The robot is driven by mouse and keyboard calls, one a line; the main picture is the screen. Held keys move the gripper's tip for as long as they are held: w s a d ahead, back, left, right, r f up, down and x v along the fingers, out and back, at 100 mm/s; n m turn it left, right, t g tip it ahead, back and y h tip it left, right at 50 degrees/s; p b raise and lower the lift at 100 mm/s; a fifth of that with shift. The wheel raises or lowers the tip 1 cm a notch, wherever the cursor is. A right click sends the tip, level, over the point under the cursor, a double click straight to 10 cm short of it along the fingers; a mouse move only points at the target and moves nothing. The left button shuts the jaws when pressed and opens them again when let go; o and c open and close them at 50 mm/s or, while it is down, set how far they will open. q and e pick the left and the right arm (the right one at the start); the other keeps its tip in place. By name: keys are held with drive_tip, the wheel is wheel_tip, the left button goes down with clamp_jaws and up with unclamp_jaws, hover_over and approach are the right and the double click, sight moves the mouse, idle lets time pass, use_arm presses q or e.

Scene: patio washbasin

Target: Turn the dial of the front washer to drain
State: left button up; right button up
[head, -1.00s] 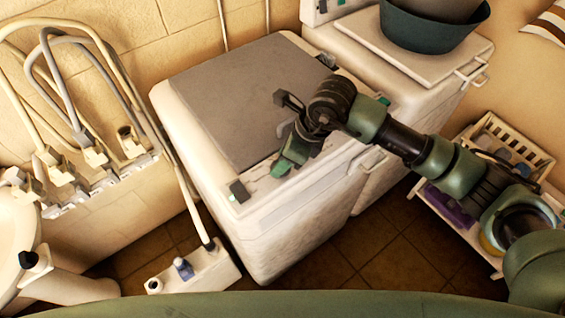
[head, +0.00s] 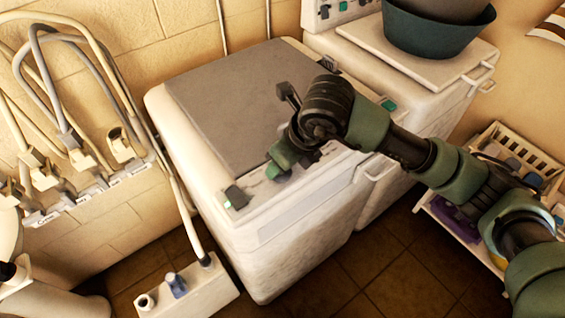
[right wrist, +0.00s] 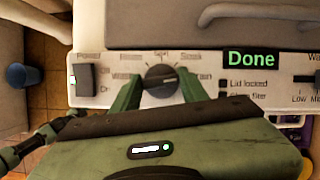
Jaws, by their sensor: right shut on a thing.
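The front washer is a white machine (head: 290,262) with a grey lid (head: 235,95), in the middle of the head view. Its round black dial (right wrist: 160,79) is on the white front panel in the right wrist view. Printed labels arc around the dial; most are blurred, and the exact pointer setting is hard to read. My right gripper (head: 279,163) is at this panel in the head view. In the right wrist view its green fingers (right wrist: 159,84) stand on both sides of the dial, shut on it. My left gripper is not in view.
A black power switch (right wrist: 86,78) is left of the dial; a display (right wrist: 250,59) reading "Done" and a slider (right wrist: 306,78) are right. A second washer (head: 400,55) bearing dark tubs (head: 436,34) stands behind. A white rack (head: 520,150) is right; hoses hang left.

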sight(292, 182)
drive_tip(key=o, duration=1.4)
drive_tip(key=shift+r, duration=0.1)
drive_tip(key=shift+d+r, duration=0.15)
drive_tip(key=shift+r, duration=0.2)
drive_tip(key=b+v, duration=0.2)
drive_tip(key=v, duration=0.5)
drive_tip(key=shift+s, duration=0.1)
